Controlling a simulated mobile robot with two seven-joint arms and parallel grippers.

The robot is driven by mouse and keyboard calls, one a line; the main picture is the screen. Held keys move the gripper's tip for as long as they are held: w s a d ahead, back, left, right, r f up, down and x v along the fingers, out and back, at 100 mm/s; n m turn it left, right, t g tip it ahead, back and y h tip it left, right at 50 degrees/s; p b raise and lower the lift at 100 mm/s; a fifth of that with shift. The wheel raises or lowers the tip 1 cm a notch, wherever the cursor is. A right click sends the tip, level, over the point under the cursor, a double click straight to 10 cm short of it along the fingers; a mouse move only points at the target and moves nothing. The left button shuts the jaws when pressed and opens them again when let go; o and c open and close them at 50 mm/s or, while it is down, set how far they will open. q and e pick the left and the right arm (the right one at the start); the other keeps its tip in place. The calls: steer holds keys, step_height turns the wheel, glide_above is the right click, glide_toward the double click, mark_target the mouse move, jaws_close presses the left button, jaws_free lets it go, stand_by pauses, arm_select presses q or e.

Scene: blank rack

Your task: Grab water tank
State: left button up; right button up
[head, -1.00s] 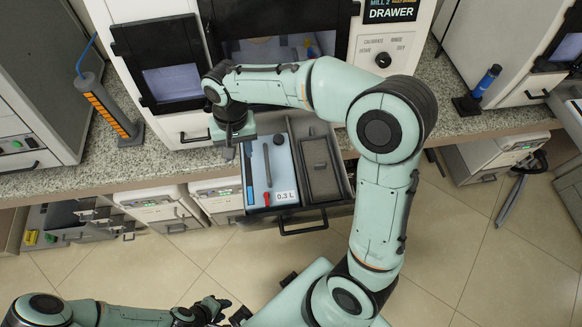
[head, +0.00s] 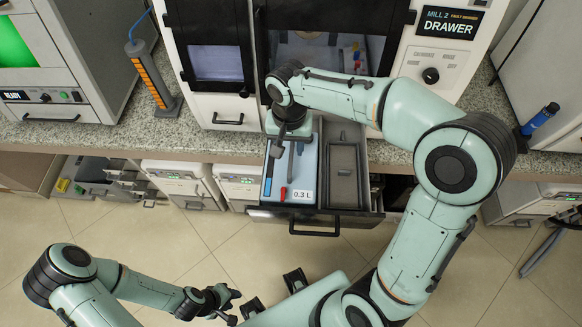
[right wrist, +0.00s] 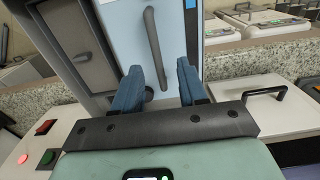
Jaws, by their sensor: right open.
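The water tank (head: 306,165) is a light blue box marked 0.3 L, with a grey bar handle (head: 290,162) and a red piece (head: 283,193) on top. It sits in the left half of the pulled-out drawer. My right gripper (head: 287,143) is over its back end and hides that part. In the right wrist view the tank (right wrist: 185,25) and its handle (right wrist: 154,48) lie beyond the open fingers (right wrist: 156,85). The fingers look empty, and I cannot tell whether they touch the tank. My left gripper (head: 228,302) hangs low over the floor, away from the tank; its jaw state is unclear.
A grey compartment (head: 345,172) lies right of the tank in the drawer. The machine (head: 435,60) stands behind. An orange-striped gauge (head: 150,78) stands on the counter at left, a blue cylinder (head: 540,117) at right.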

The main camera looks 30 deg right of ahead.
mark_target(291, 156)
steer(key=f, duration=0.4)
steer(key=shift+d+f, duration=0.2)
steer(key=shift+f, duration=0.05)
jaws_close()
steer(key=shift+w+r, duration=0.1)
steer(key=shift+r, duration=0.05)
stand_by(1.0)
